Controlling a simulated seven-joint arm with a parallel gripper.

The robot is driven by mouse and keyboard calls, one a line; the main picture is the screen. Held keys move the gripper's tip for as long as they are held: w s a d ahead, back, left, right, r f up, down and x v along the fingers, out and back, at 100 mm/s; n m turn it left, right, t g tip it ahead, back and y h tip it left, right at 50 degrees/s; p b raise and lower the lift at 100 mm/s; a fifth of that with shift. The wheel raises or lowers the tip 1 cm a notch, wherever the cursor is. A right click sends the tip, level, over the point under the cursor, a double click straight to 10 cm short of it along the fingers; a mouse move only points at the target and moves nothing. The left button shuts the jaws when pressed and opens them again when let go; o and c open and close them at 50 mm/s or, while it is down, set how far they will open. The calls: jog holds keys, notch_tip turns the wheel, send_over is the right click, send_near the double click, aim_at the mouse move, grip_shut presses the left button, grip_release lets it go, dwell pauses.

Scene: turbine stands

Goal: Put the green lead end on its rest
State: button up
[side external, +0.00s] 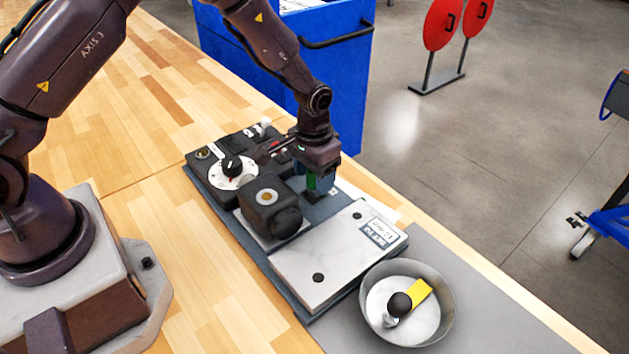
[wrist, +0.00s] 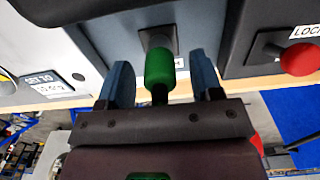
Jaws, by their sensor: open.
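The green lead end (wrist: 160,68) is upright in the wrist view, with a dark lower part. My gripper (wrist: 162,76) is open, with one blue finger on each side of the green lead end and a visible gap to both.
A black block with a round knob (side external: 272,205), a white dial (side external: 232,171) and a white plate (side external: 325,255) crowd the fixture. A red knob (wrist: 299,58) is to the right in the wrist view. A round bowl (side external: 443,325) holds a black knob with a yellow tag. Bench wood is clear in front.

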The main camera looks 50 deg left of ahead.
grip_shut()
jog(key=shift+r, duration=0.65)
jog(key=shift+r, duration=1.45)
